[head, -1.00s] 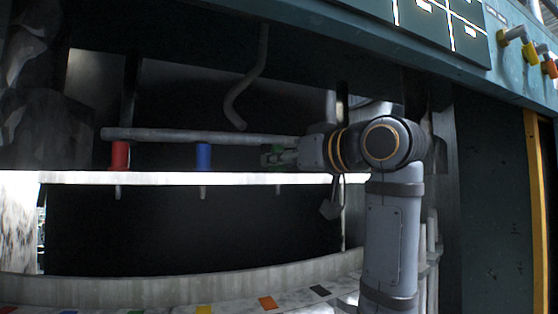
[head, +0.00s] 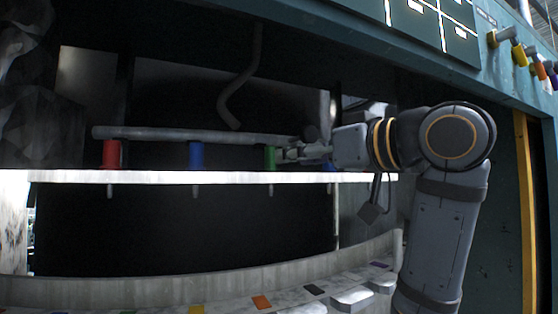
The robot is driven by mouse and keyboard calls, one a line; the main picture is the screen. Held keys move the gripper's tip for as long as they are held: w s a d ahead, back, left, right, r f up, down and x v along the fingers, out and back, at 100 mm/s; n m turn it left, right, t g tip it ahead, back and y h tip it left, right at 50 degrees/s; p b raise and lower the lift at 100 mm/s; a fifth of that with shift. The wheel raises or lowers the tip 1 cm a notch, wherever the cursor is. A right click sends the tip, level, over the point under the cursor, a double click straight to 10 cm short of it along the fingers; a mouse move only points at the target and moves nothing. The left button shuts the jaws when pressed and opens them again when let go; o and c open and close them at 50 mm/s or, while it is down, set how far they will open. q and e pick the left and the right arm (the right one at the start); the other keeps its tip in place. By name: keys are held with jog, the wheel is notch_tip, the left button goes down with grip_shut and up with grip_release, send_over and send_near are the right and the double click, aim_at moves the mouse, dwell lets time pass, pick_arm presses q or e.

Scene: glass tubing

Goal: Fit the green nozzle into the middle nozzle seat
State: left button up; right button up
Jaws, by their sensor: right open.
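The green nozzle (head: 270,158) stands upright on the lit shelf, to the right of the blue nozzle (head: 196,155) and the red nozzle (head: 111,154). My right gripper (head: 291,153) is open, with its fingertips just right of the green nozzle. I cannot tell whether they touch it. The blue nozzle stands between the red and green ones. Short stubs show under the shelf, roughly below these nozzles; the seats themselves are not clear. My left gripper is out of view.
A grey horizontal tube (head: 190,134) runs just above the nozzles, and a bent tube (head: 239,90) hangs above it. The bright shelf (head: 150,177) has bare gaps between nozzles. A lower counter (head: 225,289) carries several coloured squares. A teal panel overhangs at upper right.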

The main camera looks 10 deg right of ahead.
jog(key=v, duration=0.4)
jog(key=shift+s, duration=0.2)
dwell(0.5)
